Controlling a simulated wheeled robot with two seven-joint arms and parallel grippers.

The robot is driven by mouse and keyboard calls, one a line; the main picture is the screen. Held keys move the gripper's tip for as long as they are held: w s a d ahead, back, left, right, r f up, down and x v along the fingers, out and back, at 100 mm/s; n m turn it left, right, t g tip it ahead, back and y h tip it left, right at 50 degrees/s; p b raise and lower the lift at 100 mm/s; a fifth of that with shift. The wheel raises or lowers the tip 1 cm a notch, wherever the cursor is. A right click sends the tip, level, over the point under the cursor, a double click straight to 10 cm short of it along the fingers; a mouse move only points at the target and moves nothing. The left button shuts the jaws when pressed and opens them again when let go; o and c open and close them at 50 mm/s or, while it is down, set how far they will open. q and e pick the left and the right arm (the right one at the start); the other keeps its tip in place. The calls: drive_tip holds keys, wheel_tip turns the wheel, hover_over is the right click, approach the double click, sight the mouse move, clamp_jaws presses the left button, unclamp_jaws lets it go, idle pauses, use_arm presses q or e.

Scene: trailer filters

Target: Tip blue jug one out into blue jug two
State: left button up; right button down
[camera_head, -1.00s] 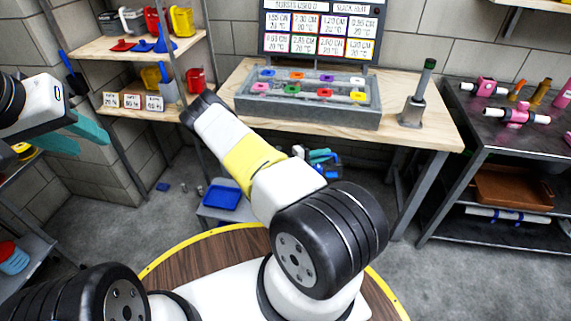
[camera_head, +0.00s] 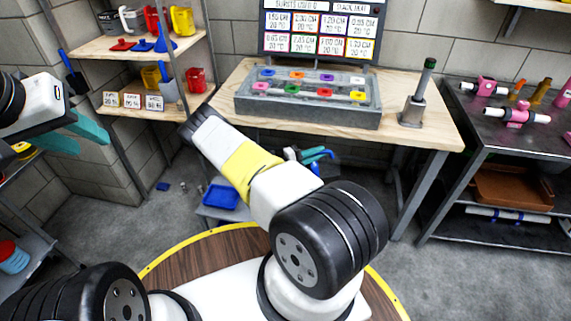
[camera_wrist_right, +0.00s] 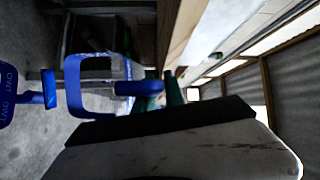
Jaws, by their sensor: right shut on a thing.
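In the right wrist view, my right gripper (camera_wrist_right: 160,92) has teal fingers shut on a blue handle (camera_wrist_right: 75,88) of a blue jug. Another blue part with lettering like a mirrored or upside-down "TWO" (camera_wrist_right: 8,98) shows at the left edge; I cannot tell whether it belongs to the same jug. In the head view, the right gripper (camera_head: 320,154) shows behind my forearm, with a bit of blue (camera_head: 315,169) below it. The jugs' openings and contents are hidden. My left gripper (camera_head: 88,136) is open and empty at the left, its teal fingers apart.
A wooden workbench (camera_head: 420,128) holds a grey tray of coloured parts (camera_head: 310,115). Shelves (camera_head: 140,45) with jugs and funnels stand at the back left. A dark table (camera_head: 510,125) is at the right.

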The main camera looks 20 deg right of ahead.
drive_tip(key=shift+w+a+r+h, duration=0.1)
drive_tip(key=shift+w+a+h, duration=0.05)
drive_tip(key=shift+a+h, duration=0.3)
drive_tip(key=shift+w+a+n, duration=0.1)
drive_tip(key=shift+a+n, duration=0.2)
drive_tip(key=shift+a+r+h, duration=0.1)
drive_tip(key=shift+a+h, duration=0.15)
drive_tip(key=shift+h, duration=0.2)
drive_tip(key=shift+w+a+r+n+t+h, duration=0.15)
drive_tip(key=shift+w+a+n+h, duration=0.1)
drive_tip(key=shift+a+h, duration=0.15)
drive_tip(key=shift+w+a+f+n+t+h, duration=0.15)
drive_tip(key=shift+a+n+h, duration=0.15)
drive_tip(key=shift+a, duration=0.15)
drive_tip(key=shift+w+a+f+n+t+h, duration=0.1)
drive_tip(key=shift+w+a+n+t+h, duration=0.1)
drive_tip(key=shift+a+n+t+h, duration=0.3)
drive_tip(key=shift+w+a+f+n+t+h, duration=0.1)
drive_tip(key=shift+w+a+n+h, duration=0.1)
drive_tip(key=shift+a+h, duration=0.4)
drive_tip(key=shift+w+a+n+t+h, duration=0.2)
drive_tip(key=shift+a+n+t+h, duration=0.15)
drive_tip(key=shift+a, duration=0.4)
idle(1.1)
